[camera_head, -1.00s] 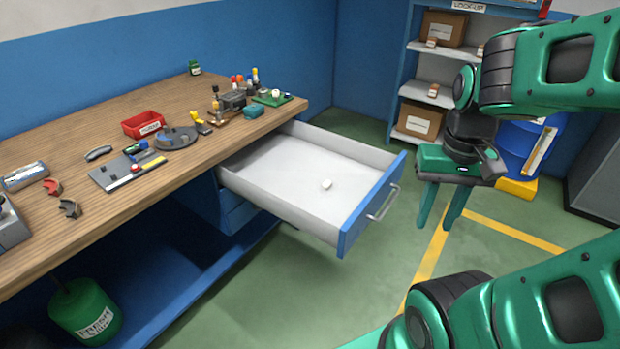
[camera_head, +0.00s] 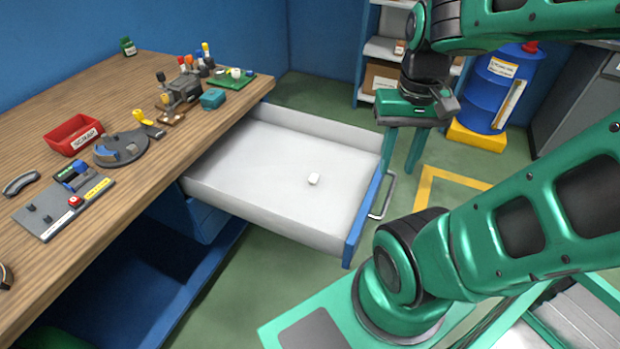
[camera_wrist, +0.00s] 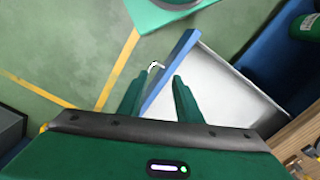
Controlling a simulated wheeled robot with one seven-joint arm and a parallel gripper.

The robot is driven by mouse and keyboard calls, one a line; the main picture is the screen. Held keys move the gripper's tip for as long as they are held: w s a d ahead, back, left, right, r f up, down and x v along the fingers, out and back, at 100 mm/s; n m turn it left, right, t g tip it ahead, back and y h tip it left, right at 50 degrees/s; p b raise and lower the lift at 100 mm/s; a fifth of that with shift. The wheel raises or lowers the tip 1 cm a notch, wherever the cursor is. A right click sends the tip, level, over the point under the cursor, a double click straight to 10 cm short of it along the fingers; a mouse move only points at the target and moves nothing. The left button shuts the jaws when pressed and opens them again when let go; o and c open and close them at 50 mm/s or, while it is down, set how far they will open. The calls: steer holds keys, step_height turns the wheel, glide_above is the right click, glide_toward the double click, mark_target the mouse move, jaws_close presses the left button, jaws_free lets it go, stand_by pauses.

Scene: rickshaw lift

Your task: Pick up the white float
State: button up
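The white float (camera_head: 314,179) is a small white piece lying on the floor of an open drawer (camera_head: 240,215) in the head view. It lies in the right half of the drawer, clear of the walls. My gripper (camera_head: 398,160) is to the right of the drawer, beyond its blue front, with its fingers pointing down. It is open, with nothing visible between the fingers. In the wrist view my gripper (camera_wrist: 159,78) shows two spread green fingers, with the drawer's blue front partly between them. I cannot make out the float in that view; a finger may hide it.
The drawer's blue front (camera_head: 362,225) and metal handle (camera_head: 386,195) stand between my gripper and the float. A wooden workbench (camera_head: 60,130) with tools and a red bin (camera_head: 73,135) is at left. A blue drum (camera_head: 497,85) and shelves are behind. The drawer is otherwise empty.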

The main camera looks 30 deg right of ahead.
steer(key=shift+o, duration=0.8)
steer(key=shift+s+r, duration=0.15)
steer(key=shift+s, duration=0.15)
steer(key=m, duration=0.4)
glide_above(314, 176)
step_height(314, 176, down, 14)
steer(key=f, duration=0.4)
steer(key=shift+w+a+f, duration=0.15)
steer(key=shift+w+f, duration=0.25)
steer(key=f, duration=0.5)
steer(key=shift+s, duration=0.4)
steer(key=shift+f, duration=0.55)
steer(key=shift+c, duration=0.3)
